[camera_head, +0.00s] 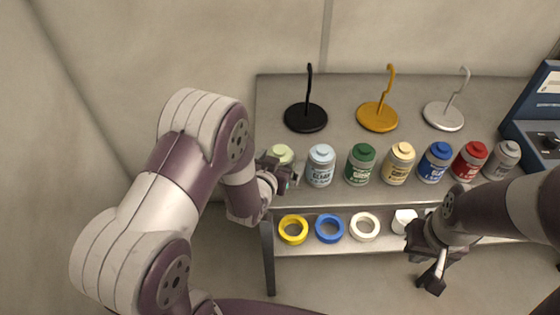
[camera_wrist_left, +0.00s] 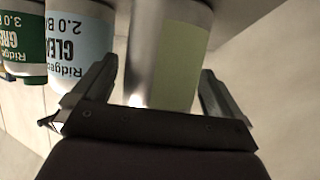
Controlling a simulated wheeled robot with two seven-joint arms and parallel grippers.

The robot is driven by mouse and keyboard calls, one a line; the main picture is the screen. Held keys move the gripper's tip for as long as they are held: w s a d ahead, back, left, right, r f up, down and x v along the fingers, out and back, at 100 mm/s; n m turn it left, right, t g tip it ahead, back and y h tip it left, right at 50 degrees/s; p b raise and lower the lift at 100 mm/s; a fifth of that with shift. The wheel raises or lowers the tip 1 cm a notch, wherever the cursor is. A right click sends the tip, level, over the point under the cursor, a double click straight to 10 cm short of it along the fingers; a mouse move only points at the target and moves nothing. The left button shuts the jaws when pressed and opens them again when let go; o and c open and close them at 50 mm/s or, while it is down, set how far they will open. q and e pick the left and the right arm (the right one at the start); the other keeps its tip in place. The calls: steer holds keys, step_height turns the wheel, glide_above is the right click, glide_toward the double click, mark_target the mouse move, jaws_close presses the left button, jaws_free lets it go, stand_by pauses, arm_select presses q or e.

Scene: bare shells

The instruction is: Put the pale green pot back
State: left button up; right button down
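The pale green pot (camera_head: 281,153) is at the left end of the row of pots on the upper shelf, partly hidden by my left gripper. In the left wrist view the pot (camera_wrist_left: 178,60) stands between the two fingers, with a pale green label and a bare grey side. My left gripper (camera_head: 285,175) is open around it. In the wrist view a gap shows beside the left finger of the gripper (camera_wrist_left: 158,72); contact at the right finger is unclear. My right gripper (camera_head: 435,272) hangs in front of the lower shelf at the right, with nothing visible in it; its opening is unclear.
The light blue "CLEAR" pot (camera_head: 320,166) stands close to the right of the pale green pot, then the green pot (camera_head: 360,165) and several more. Black (camera_head: 305,118), yellow (camera_head: 377,117) and white (camera_head: 443,116) hook stands are behind. Rings (camera_head: 293,229) lie on the lower shelf.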

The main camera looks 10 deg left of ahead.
arm_select(q)
steer(key=shift+r, duration=0.3)
steer(key=s+a+r+g, duration=0.2)
steer(key=s+g, duration=0.4)
steer(key=s, duration=0.3)
steer(key=s+a+r+n+g+y, duration=0.1)
steer(key=s+a+r+g, duration=0.1)
steer(key=s+g, duration=0.4)
steer(key=s+r, duration=0.1)
steer(key=s, duration=0.3)
steer(key=shift+s+a+y, duration=0.15)
steer(key=shift+y, duration=0.15)
